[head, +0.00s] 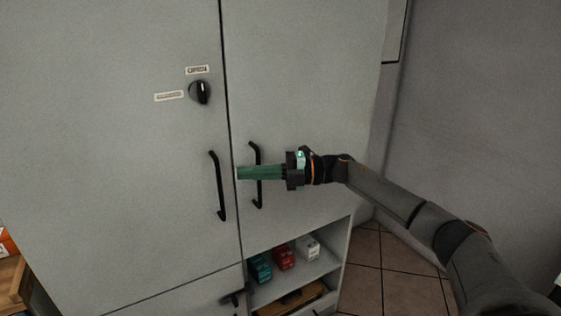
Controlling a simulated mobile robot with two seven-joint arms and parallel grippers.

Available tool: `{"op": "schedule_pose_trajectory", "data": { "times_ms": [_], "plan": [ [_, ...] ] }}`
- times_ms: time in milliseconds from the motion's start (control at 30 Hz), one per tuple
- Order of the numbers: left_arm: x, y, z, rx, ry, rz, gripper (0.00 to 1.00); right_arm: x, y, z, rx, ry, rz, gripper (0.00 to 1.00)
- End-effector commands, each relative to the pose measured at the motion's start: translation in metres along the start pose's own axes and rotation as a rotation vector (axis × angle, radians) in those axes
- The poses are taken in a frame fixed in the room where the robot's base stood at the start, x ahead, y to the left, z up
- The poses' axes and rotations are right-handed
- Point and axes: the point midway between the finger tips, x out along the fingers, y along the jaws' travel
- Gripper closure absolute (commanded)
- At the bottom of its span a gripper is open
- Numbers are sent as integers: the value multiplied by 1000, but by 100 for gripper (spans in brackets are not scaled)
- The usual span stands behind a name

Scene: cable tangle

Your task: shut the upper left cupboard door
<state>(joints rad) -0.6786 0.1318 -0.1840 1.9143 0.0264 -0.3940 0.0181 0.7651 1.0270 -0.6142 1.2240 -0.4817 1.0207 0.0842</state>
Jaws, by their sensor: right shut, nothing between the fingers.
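The upper left cupboard door (110,130) is a large pale grey panel. It carries a black bar handle (217,187), a round black knob (200,92) and small labels. It looks flush with the upper right door (300,90), with a thin dark seam between them. My right gripper (240,173) is shut and empty. Its green fingers point left across the right door's black handle (255,192), with the tips near the seam. I cannot tell whether they touch the door. My left gripper is not in view.
Below the right door is an open shelf with a teal box (260,268), a red box (284,257) and a white box (307,247). A wooden crate (15,285) stands at the lower left. Tiled floor (390,270) and a grey wall lie to the right.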

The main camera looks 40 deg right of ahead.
Motion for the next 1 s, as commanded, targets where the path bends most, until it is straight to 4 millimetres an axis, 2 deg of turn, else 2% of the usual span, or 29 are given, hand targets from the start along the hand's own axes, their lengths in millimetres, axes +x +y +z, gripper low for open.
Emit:
{"op": "schedule_pose_trajectory", "data": {
  "times_ms": [33,133,500,700,1000],
  "plan": [
    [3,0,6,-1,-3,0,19,-8,-1,10,-2,-8,3,100],
    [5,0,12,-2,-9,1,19,-20,-1,22,-2,-7,3,100],
    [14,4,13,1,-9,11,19,-54,0,54,-1,-5,4,100],
    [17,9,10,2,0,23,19,-64,0,65,-2,-6,2,100],
    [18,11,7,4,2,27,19,-71,0,69,-1,-2,1,100]
  ]
}}
